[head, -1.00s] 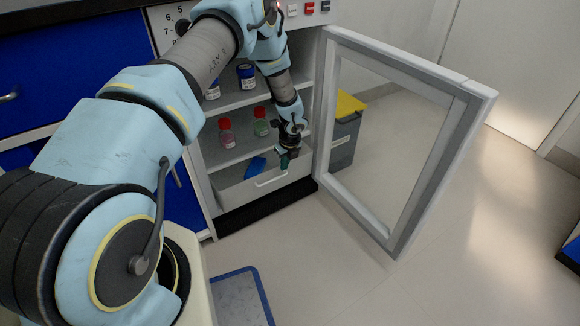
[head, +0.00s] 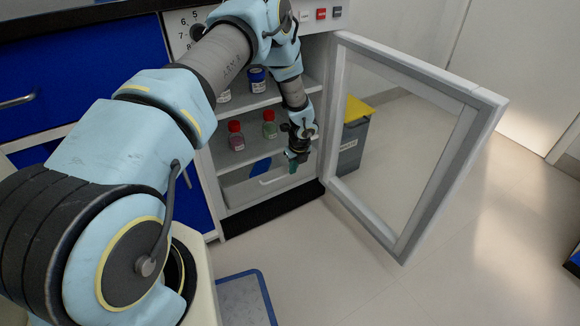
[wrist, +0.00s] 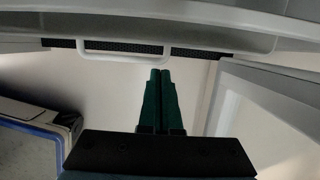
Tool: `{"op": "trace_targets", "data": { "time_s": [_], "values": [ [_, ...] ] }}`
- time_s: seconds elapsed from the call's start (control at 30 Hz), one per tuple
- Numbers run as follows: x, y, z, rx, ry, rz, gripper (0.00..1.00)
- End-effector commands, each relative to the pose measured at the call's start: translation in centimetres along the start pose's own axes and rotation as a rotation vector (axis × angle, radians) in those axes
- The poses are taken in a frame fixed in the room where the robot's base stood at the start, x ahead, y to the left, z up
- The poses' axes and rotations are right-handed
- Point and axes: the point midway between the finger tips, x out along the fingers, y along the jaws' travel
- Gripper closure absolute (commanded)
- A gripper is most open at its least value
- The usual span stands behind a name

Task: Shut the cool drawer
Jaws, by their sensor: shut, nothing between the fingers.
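The cool drawer (head: 240,191) is the pale bin with a white bar handle at the bottom of the open cabinet. A blue item (head: 260,168) shows above its front edge. How far the drawer stands out is hard to judge. The wrist view shows its white handle (wrist: 120,58) across the top. My gripper (head: 293,170) is at the right part of the drawer front. In the wrist view, its green fingers (wrist: 160,72) are together and empty, with their tips close to the handle's right end. Contact with the drawer cannot be told.
The glass-panelled cabinet door (head: 400,215) stands wide open to the right. A grey bin with a yellow lid (head: 357,108) is behind it. Red-capped bottles (head: 236,137) and a blue-capped jar (head: 257,80) stand on shelves above the drawer.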

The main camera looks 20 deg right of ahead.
Motion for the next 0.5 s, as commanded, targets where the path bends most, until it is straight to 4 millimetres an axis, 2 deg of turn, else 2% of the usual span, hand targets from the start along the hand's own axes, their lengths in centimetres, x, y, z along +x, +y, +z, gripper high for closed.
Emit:
{"op": "trace_targets", "data": {
  "time_s": [0.07,0.1,0.3,0.5],
  "values": [
    [-0.8,-0.4,-0.8,0.001,-0.001,-0.001,1.00],
    [-2.2,-0.5,-0.5,-0.001,-0.003,-0.002,1.00],
    [-6.5,-0.3,-0.6,-0.002,-0.001,0.000,1.00],
    [-9.3,-0.3,-0.6,-0.003,0.000,0.000,1.00]
  ]
}}
